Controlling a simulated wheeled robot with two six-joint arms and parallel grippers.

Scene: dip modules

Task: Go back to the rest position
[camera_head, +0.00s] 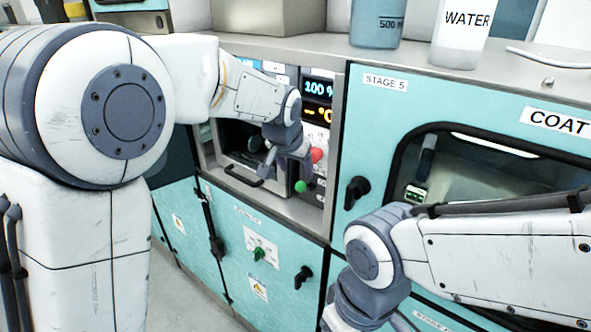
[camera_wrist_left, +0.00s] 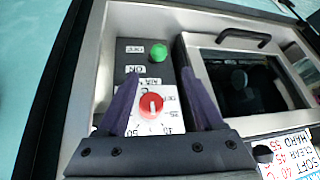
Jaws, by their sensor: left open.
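My left gripper (camera_head: 288,165) is extended to the small oven-like unit set in the teal cabinet, near its control panel. In the left wrist view the left gripper (camera_wrist_left: 163,95) is open, its two dark fingers standing on either side of the red knob (camera_wrist_left: 151,105). I cannot tell whether they touch it. The red knob (camera_head: 316,155) also shows beside the gripper in the head view. A green button (camera_wrist_left: 158,52) sits beyond the knob; it shows below the gripper in the head view (camera_head: 300,186). My right arm crosses the lower right; its gripper is out of frame.
The unit's dark-windowed door (camera_wrist_left: 235,75) has a black handle. The display (camera_head: 318,88) reads 100 %. The STAGE 5 cabinet (camera_head: 362,130) has a black knob (camera_head: 356,192) and a large window. A cup (camera_head: 376,22) and a WATER bottle (camera_head: 466,35) stand on the counter above.

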